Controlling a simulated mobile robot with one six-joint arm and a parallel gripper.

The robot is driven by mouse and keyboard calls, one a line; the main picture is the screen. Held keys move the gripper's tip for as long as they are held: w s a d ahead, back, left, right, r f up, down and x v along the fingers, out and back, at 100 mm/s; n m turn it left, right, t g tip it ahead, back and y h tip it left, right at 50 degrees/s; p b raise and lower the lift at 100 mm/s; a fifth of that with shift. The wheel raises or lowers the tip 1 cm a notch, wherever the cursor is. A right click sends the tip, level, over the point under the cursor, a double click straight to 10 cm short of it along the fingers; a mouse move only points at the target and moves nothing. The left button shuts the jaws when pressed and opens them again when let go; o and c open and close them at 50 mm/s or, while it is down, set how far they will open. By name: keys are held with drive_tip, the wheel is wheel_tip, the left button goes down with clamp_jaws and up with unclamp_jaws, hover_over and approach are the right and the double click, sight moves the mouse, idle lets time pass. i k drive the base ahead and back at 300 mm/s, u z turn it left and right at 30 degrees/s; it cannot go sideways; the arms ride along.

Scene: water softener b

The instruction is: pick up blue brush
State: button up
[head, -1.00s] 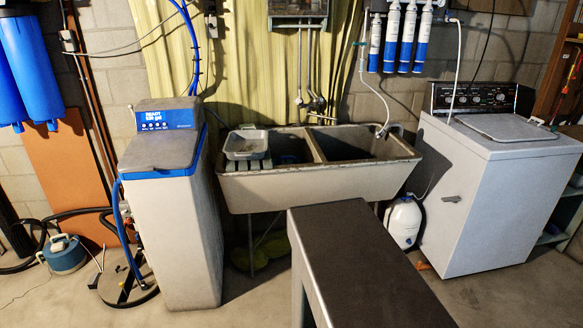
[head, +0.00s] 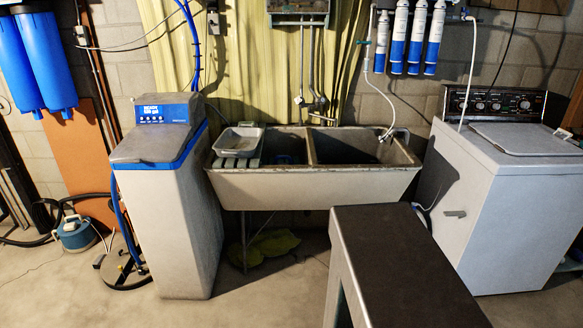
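No blue brush can be clearly made out. A small dark blue patch (head: 286,159) shows inside the left basin of the double sink (head: 310,186), mostly hidden by the sink's front wall. I cannot tell whether it is the brush. A grey tray (head: 239,139) rests on a slatted rack (head: 236,162) at the sink's left end. My gripper is not in view.
A dark-topped table (head: 405,265) stands close in front, right of centre. The water softener (head: 170,225) is left of the sink and the washing machine (head: 490,210) right. Floor (head: 270,285) between softener and table is clear. Yellow-green items (head: 272,246) lie under the sink.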

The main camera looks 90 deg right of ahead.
sight(283, 163)
drive_tip(key=u, duration=0.1)
drive_tip(key=k, duration=0.95)
drive_tip(key=z, duration=1.95)
drive_tip(key=i, duration=0.9)
drive_tip(key=z, duration=0.1)
